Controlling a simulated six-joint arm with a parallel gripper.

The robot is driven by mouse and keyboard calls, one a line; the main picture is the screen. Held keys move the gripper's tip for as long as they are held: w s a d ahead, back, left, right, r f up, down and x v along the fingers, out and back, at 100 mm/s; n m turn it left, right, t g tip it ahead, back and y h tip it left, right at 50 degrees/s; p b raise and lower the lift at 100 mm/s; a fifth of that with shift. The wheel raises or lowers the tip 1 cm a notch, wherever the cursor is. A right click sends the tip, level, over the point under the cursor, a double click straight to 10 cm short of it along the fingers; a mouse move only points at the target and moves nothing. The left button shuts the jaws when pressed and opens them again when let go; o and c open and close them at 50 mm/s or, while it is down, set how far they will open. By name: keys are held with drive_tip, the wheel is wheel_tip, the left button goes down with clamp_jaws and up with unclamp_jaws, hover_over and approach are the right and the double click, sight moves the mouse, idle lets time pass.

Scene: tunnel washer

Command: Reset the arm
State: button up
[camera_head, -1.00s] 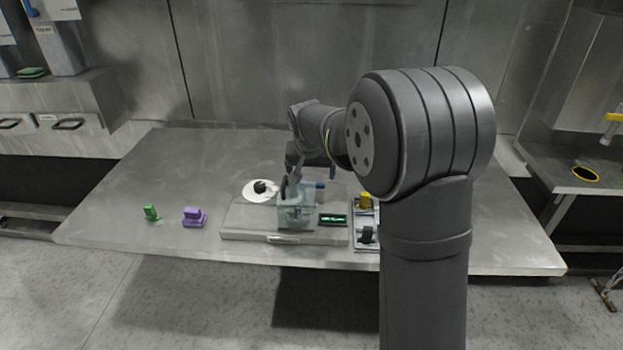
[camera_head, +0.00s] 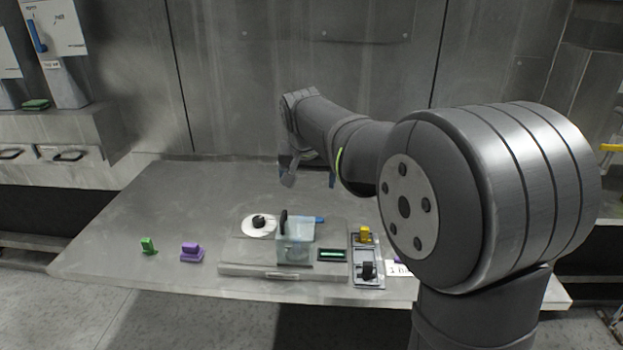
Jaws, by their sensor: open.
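My gripper (camera_head: 309,182) is raised above the back of the metal table, over the flat grey machine base. Its fingers hang apart, open, and no object shows between them. My arm reaches in from the right and hides the right part of the table. Below the gripper, a translucent bluish box (camera_head: 295,250) stands on the grey base (camera_head: 245,270), with a dark upright piece at its left and a blue piece behind it. The gripper is clear of them.
A green-lit display (camera_head: 332,255) sits beside the box. The table's left side is largely clear.

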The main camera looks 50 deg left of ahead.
drive_tip(key=shift+f, duration=0.1)
drive_tip(key=x, duration=1.7)
drive_tip(key=shift+f, duration=0.2)
